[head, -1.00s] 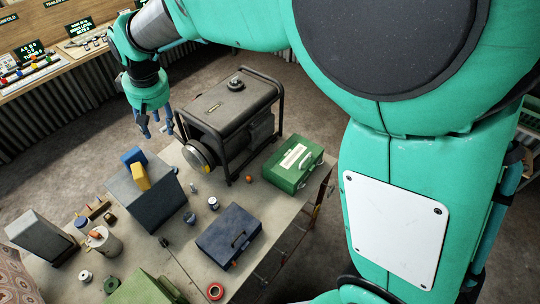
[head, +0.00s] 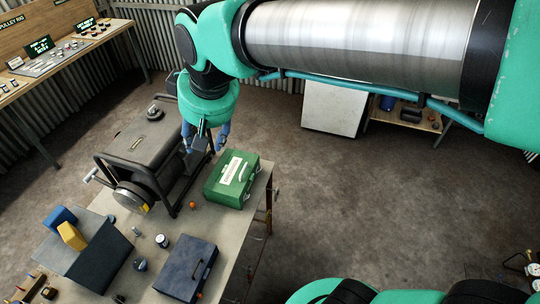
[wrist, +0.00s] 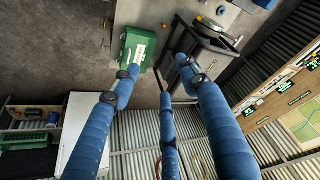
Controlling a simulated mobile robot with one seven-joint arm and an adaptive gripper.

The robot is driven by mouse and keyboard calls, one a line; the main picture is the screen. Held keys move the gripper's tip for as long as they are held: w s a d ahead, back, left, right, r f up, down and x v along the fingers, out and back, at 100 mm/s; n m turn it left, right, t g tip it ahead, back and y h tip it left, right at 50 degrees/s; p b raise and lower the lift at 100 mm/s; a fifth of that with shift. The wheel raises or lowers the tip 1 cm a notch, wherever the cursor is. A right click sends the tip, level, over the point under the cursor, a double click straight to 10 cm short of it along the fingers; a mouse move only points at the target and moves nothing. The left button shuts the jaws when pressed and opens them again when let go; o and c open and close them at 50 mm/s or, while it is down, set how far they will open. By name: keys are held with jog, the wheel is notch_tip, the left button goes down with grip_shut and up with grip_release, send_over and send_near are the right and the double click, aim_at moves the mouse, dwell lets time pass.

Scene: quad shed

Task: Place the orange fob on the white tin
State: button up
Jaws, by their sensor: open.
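A small orange round thing (head: 193,205), perhaps the orange fob, lies on the workbench near the green toolbox in the head view. A small pale-topped tin (head: 162,240), perhaps the white tin, stands nearer, beside the dark blue toolbox. Another small orange item (head: 199,295) shows at the near edge of that toolbox. My gripper (head: 204,148) is open above the bench's far end, between the generator and the green toolbox, apart from these small things. The wrist view shows its blue fingers (wrist: 160,80) spread and empty.
The generator (head: 140,140) with its black tube frame stands left of my gripper. The green toolbox (head: 232,180) and dark blue toolbox (head: 186,268) flank the small items. A grey block with yellow and blue pieces (head: 100,262) stands left. Open floor lies right of the bench.

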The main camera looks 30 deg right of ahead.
jog(key=s+d+f+m+t+h, duration=0.1)
jog(key=s+d+f+m, duration=0.2)
jog(key=s+d, duration=0.8)
jog(key=s, duration=0.3)
jog(key=shift+s+d, duration=0.15)
jog(key=shift+d, duration=0.15)
jog(key=shift+f, duration=0.2)
notch_tip(320, 180, down, 15)
jog(key=b, duration=1.5)
